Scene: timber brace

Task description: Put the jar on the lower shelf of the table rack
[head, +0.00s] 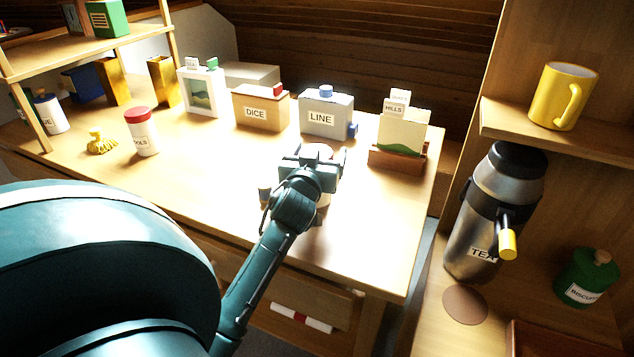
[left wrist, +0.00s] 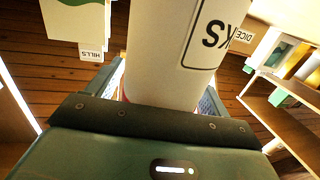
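My left gripper (head: 318,168) is over the right half of the table. In the left wrist view, a white jar (left wrist: 170,50) with a black-framed label ending in "KS" stands between its fingers, which lie close along both sides. In the head view the gripper hides most of this jar; a reddish top shows above it. I cannot tell whether its base touches the table. The wooden table rack (head: 85,57) stands at the far left, cut off by the frame, with books and a green box (head: 105,18) on a board. My right gripper is not in view.
A second white jar (head: 143,133) with a red lid and a yellow ornament (head: 101,142) stand on the table (head: 220,180) near the rack. Behind are a picture frame (head: 201,92), a DICE box (head: 261,108) and a LINE box (head: 326,114). The middle left tabletop is clear.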

